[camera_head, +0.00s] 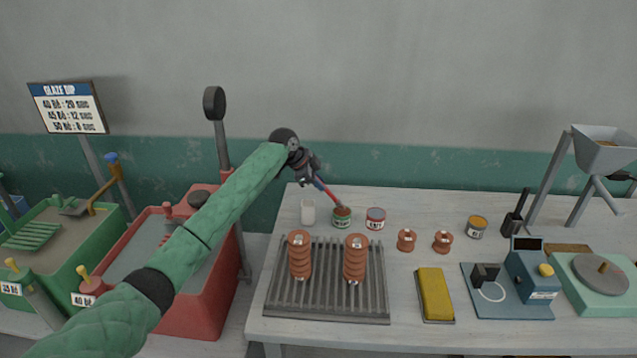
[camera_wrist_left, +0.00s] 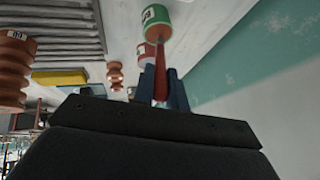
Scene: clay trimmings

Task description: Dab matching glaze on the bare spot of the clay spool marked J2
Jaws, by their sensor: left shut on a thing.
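My left gripper (camera_head: 316,181) is shut on a red-handled brush (camera_head: 329,195). In the left wrist view the red handle (camera_wrist_left: 160,72) lies between the two blue fingers. The brush slants down to a green-labelled tin (camera_head: 342,219) of brown glaze; its tip is at the tin's mouth, and I cannot tell how deep. Two ribbed clay pieces (camera_head: 300,256) (camera_head: 355,259) stand on a slatted rack. Two small clay spools (camera_head: 406,240) (camera_head: 442,241) stand right of it. No J2 mark or bare spot is readable.
The slatted rack (camera_head: 327,309) fills the table's left front. A white cup (camera_head: 308,211), an orange-topped tin (camera_head: 477,227), a yellow block (camera_head: 436,293), a blue device (camera_head: 533,284) and a turntable (camera_head: 599,275) stand around. Dip tanks (camera_head: 205,315) are at the left.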

